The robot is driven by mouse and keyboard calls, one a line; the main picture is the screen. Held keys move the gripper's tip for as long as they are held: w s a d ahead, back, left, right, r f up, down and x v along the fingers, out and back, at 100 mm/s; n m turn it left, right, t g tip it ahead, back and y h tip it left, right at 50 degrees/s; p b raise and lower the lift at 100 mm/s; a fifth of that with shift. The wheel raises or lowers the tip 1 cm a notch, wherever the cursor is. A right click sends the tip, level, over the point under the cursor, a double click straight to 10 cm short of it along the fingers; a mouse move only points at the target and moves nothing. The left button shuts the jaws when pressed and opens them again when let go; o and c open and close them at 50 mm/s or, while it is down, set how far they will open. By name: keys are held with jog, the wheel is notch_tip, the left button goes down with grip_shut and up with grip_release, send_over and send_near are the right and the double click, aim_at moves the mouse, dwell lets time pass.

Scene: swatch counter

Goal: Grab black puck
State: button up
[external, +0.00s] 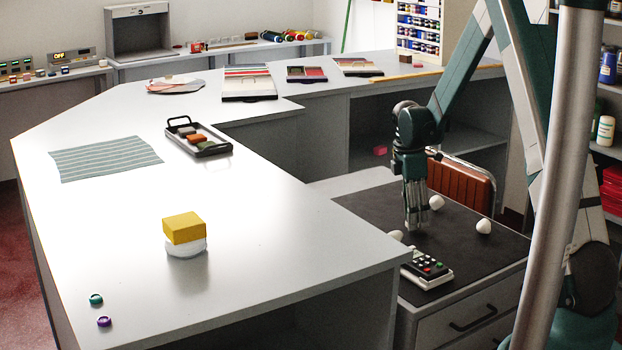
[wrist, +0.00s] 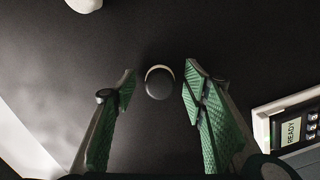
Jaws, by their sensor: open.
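The black puck (wrist: 158,86) shows in the wrist view as a small dark round piece with a pale crescent along its far edge. It is on the dark mat (wrist: 160,135). My gripper (wrist: 160,74) is open, with one green-padded finger on each side of the puck and a gap on both sides. In the external view my gripper (external: 414,222) points down low over the dark top of the drawer unit. I cannot make out the puck there. How high my fingertips are above the mat is hard to tell.
A keypad device with a READY display (wrist: 291,127) lies right of my fingers; it also shows in the external view (external: 428,268). White rounded pieces (external: 437,202) (external: 484,226) (external: 395,236) stand around my gripper. The pale counter (external: 300,235) rises to the left.

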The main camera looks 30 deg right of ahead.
jog(key=shift+f, duration=0.1)
dwell(0.5)
jog(key=c, duration=0.9)
jog(key=shift+r+p, duration=0.8)
jog(key=shift+r, duration=4.2)
